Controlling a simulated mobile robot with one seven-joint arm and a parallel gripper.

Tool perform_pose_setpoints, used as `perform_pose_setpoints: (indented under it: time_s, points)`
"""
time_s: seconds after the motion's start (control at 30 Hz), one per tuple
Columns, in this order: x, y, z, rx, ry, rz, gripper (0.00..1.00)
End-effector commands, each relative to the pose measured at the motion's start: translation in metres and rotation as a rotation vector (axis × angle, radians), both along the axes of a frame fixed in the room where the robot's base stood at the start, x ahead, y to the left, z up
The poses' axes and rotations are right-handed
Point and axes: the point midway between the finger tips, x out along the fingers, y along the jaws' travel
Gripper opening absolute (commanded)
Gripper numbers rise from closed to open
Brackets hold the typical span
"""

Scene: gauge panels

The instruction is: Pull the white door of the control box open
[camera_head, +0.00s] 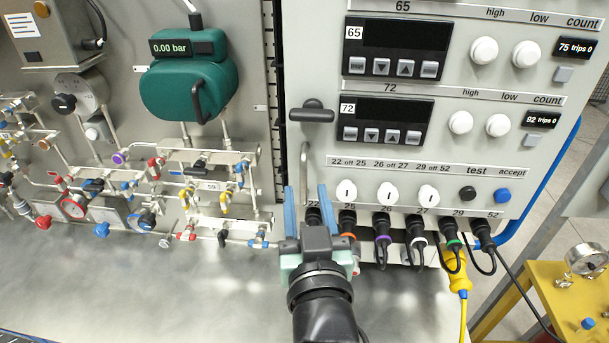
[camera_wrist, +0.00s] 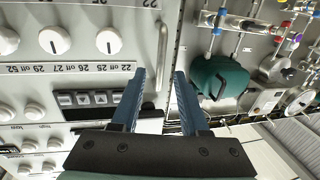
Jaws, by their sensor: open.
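The white door (camera_head: 320,172) of the control box fills the right half of the head view and carries displays, knobs and labels. Near its left edge is a grey upright bar handle (camera_head: 304,162), with a dark T-shaped latch (camera_head: 312,111) above it. The door looks shut. My gripper (camera_head: 305,188) is open and empty, its two blue fingers pointing at the door, one on each side of the handle's lower end in the picture. In the wrist view, which is upside down, the bar handle (camera_wrist: 162,55) lies just beyond my fingertips (camera_wrist: 160,72). No contact shows.
Black cables and plugs (camera_head: 417,230) hang along the door's lower edge, right of my gripper. A green gauge unit (camera_head: 188,90) and pipes with valves are on the left panel. A yellow stand (camera_head: 545,285) is at lower right. The steel surface (camera_head: 200,290) at lower left is clear.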

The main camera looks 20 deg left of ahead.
Motion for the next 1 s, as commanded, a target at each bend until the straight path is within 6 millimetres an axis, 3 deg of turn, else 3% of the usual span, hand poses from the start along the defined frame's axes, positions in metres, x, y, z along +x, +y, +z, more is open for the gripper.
perform_pose_setpoints:
  time_s: [0.23, 0.6, 0.63, 0.87, 1.0]
  points:
    - [0.023, 0.013, 0.001, 0.0, 0.0, 0.001, 0.45]
    - [0.027, 0.015, -0.001, 0.0, 0.0, 0.001, 0.45]
    - [0.027, 0.015, -0.001, 0.0, 0.0, 0.001, 0.43]
    - [0.027, 0.014, 0.0, 0.0, 0.0, 0.0, 0.01]
    - [0.027, 0.014, 0.0, 0.0, 0.0, 0.0, 0.0]
